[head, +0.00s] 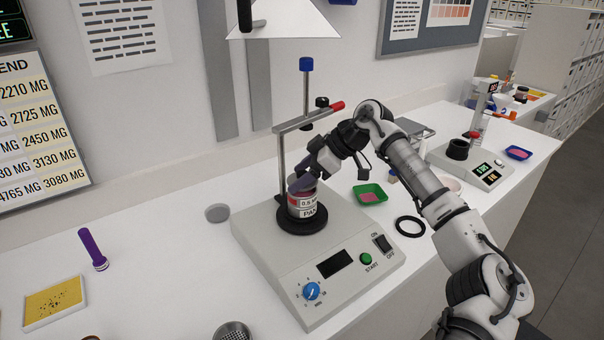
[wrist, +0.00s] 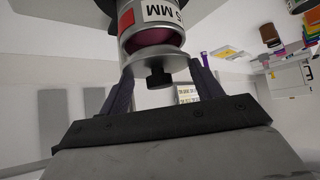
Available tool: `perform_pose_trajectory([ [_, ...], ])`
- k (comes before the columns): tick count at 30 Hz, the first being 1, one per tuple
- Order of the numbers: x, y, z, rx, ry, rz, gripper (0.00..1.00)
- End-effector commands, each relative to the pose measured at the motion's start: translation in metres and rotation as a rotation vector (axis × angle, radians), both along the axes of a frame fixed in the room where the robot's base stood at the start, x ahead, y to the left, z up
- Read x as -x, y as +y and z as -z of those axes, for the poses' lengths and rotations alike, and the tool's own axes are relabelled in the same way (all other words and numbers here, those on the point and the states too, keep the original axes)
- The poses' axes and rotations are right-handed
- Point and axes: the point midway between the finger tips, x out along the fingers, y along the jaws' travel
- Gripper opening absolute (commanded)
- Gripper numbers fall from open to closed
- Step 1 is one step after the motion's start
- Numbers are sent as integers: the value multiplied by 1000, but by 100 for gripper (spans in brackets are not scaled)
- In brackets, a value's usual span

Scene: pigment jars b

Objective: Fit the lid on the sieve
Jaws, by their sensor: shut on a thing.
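The sieve (head: 308,203), labelled 0.5 MM, sits upright on a PAN section on the black plate of the shaker. In the wrist view the sieve (wrist: 145,35) shows a red patch on its label and magenta inside its rim. My gripper (head: 296,186) is at the sieve's top. In the wrist view my gripper (wrist: 160,80) is shut on the grey lid (wrist: 175,68), with one finger at each side and its black knob between them. The lid is at the sieve's mouth; a magenta gap shows between them, so it looks unseated or tilted. In the head view my gripper mostly hides the lid.
The shaker (head: 330,255) has a post and clamp arm (head: 310,118) close beside my gripper. A green tray (head: 370,193) and black ring (head: 410,226) lie to the right. A grey disc (head: 217,212), purple tool (head: 92,250) and yellow tray (head: 55,303) are left.

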Motion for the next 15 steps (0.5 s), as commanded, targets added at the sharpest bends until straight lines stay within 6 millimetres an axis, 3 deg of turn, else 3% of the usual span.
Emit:
perform_pose_trajectory([
  [15, 0, 0, 14, -1, 0, 0, 42],
])
